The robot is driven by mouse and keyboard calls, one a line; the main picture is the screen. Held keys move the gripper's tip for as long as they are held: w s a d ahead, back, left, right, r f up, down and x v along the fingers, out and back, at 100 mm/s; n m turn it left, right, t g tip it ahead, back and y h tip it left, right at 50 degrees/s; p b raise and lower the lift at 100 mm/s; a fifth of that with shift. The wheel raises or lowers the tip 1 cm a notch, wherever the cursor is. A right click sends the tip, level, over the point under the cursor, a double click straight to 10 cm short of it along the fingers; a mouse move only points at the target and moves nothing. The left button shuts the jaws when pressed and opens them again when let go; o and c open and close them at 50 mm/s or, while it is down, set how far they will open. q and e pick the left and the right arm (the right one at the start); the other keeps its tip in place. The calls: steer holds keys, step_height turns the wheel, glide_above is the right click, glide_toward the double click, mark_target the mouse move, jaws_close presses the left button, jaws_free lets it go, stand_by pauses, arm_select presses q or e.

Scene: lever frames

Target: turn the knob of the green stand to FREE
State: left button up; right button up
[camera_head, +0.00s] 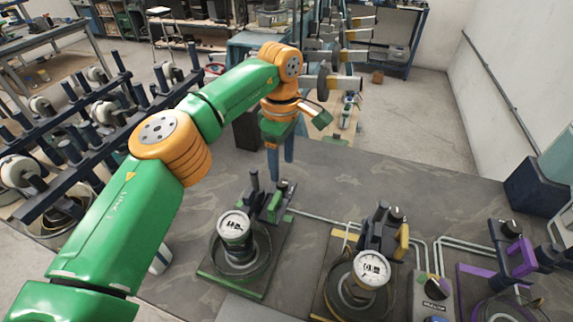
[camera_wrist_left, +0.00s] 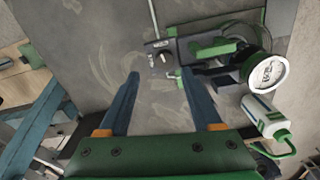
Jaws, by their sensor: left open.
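The green stand (camera_head: 207,281) is on the grey table in the lower middle of the head view, with a round dial (camera_head: 234,226) on a dark post. In the left wrist view its small knob (camera_wrist_left: 164,57) sits on a dark box, with a light mark on it. Its lettering is too small to read. My left gripper (camera_head: 281,165) points down behind the stand, open and empty. In the left wrist view its blue fingers (camera_wrist_left: 160,74) are spread, and the knob appears just beyond the gap between the tips, apart from them. My right gripper is not in view.
A yellow-trimmed stand (camera_head: 403,242) with a dial is right of the green one, and a purple-trimmed stand (camera_head: 521,251) is farther right. Pale pipes (camera_head: 320,219) run between them. A dark box (camera_head: 535,188) stands at the right. The table behind the stands is largely bare.

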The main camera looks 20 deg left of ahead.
mark_target(281, 182)
arm_select(q)
steer(key=shift+s+f+p, duration=0.3)
steer(key=shift+s+f, duration=0.15)
steer(key=shift+f, duration=0.2)
steer(key=shift+s+f+p, duration=0.25)
steer(key=shift+s+f, duration=0.15)
steer(key=shift+f, duration=0.2)
steer(key=shift+w+f, duration=0.3)
steer(key=shift+f, duration=0.6)
steer(key=shift+w+f, duration=0.2)
steer(key=shift+w, duration=0.1)
steer(key=shift+s+r, duration=0.1)
steer(key=shift+s, duration=0.1)
steer(key=c, duration=0.6)
jaws_close()
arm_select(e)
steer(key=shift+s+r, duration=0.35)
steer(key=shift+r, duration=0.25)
